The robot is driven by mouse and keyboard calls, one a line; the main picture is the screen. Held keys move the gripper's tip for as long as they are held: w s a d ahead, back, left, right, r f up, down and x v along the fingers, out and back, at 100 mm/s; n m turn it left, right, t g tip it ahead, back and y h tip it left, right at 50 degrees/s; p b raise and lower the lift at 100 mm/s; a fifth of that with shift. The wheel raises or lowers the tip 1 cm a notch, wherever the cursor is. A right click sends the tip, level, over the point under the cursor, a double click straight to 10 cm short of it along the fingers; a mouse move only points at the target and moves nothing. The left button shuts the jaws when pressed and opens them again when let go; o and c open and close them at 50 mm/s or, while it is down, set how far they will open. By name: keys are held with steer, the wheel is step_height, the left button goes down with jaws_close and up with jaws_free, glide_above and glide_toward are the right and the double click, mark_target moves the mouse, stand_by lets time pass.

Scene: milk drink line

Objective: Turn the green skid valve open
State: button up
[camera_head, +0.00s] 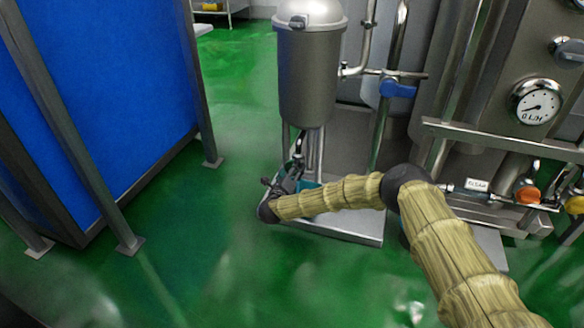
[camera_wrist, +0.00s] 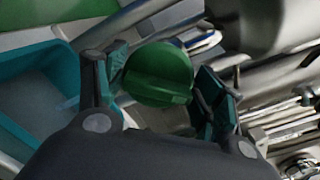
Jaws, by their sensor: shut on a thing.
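The green skid valve knob (camera_wrist: 158,72) shows in the wrist view as a round dark-green handle with a raised grip bar. It sits between the two fingers of my gripper (camera_wrist: 160,92), one finger on each side, and the gripper is shut on it. In the head view my gripper (camera_head: 272,186) is low at the foot of the steel tank, by the skid base. The valve cannot be made out there, behind my arm and hand. How far the valve is turned cannot be told.
The steel tank (camera_head: 306,75) stands above the skid plate (camera_head: 345,226). A teal tray (camera_wrist: 30,92) lies left of the fingers. A blue-handled valve (camera_head: 398,88), a gauge (camera_head: 537,103) and an orange knob (camera_head: 528,194) are at right. A blue panel (camera_head: 100,80) stands left; green floor is clear between.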

steer(key=n+p, duration=0.2)
steer(key=n, duration=0.2)
steer(key=shift+a+n, duration=0.1)
steer(key=shift+n, duration=0.2)
steer(key=shift+f+n+p, duration=0.15)
steer(key=shift+n+p, duration=0.6)
steer(key=shift+n, duration=1.15)
steer(key=o, duration=0.8)
steer(key=shift+f, duration=0.1)
steer(key=shift+o, duration=0.2)
steer(key=v, duration=1.2)
